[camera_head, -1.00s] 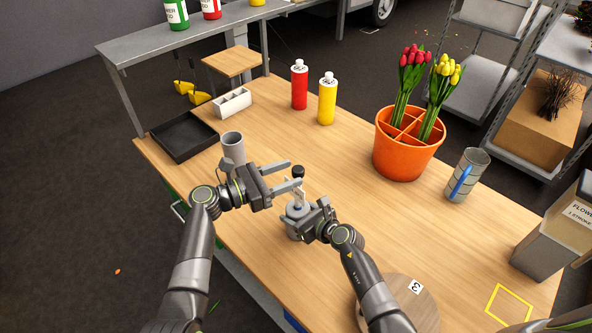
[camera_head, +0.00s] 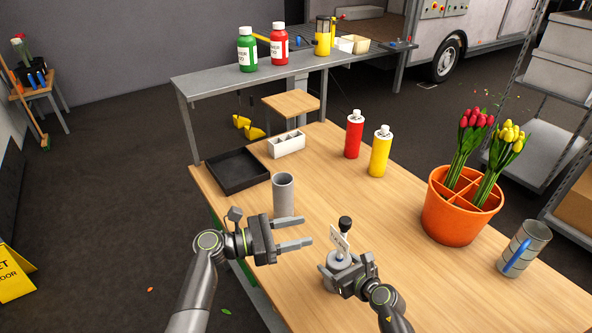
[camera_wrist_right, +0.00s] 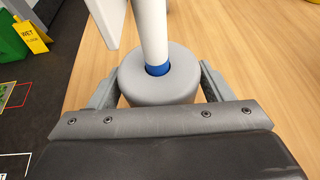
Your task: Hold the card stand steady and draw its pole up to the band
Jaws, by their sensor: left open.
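The card stand has a round grey base (camera_wrist_right: 160,84), a white pole (camera_wrist_right: 152,30) and a black knob (camera_head: 345,223) on top. A pale card (camera_head: 339,242) is below the knob in the head view. In the right wrist view a blue band (camera_wrist_right: 157,69) shows around the pole where it meets the base top. The pole stands upright. My right gripper (camera_head: 338,276) has its fingers against both sides of the base, seen also in the right wrist view (camera_wrist_right: 158,92). My left gripper (camera_head: 305,230) is open and empty, left of the pole and apart from it.
A grey cup (camera_head: 283,195) stands behind my left gripper, near a black tray (camera_head: 238,171). Red (camera_head: 354,135) and yellow bottles (camera_head: 380,152) stand farther back. An orange pot (camera_head: 452,218) of tulips and a grey mug (camera_head: 523,249) are right. The table between is clear.

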